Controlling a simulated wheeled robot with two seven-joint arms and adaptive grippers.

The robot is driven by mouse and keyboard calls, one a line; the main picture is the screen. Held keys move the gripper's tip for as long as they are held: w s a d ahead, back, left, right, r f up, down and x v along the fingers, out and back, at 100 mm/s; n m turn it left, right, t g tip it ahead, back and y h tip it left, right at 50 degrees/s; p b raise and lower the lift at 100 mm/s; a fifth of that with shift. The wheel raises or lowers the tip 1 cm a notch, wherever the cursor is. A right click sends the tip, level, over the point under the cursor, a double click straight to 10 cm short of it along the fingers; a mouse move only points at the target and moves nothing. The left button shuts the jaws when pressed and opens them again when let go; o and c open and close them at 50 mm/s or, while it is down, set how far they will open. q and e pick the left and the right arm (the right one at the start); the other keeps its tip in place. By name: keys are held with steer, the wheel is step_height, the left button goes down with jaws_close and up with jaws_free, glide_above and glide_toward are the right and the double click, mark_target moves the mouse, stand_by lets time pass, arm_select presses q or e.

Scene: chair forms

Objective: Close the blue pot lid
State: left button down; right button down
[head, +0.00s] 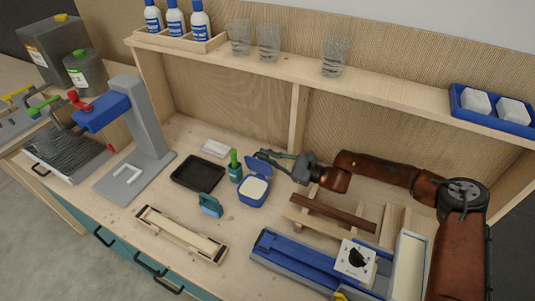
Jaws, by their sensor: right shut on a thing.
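The small blue pot (252,201) stands open on the bench, with pale contents showing inside. Its blue lid (257,166) is raised at the back of the pot, tilted up. My right gripper (265,156) reaches in from the right, behind the pot, and is shut on the lid near its upper edge. The fingertips are small and partly hidden by the lid. My left gripper is not in view.
A green-handled tool in a holder (235,168) stands just left of the pot. Wooden strips (333,213) and a blue rail fixture (300,258) are at the right. A shelf (280,75) runs above.

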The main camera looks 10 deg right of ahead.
steer(key=shift+s+a, duration=0.15)
steer(key=shift+s, duration=0.1)
steer(key=c, duration=2.3)
jaws_free()
steer(key=v, duration=1.2)
steer(key=shift+c, duration=0.4)
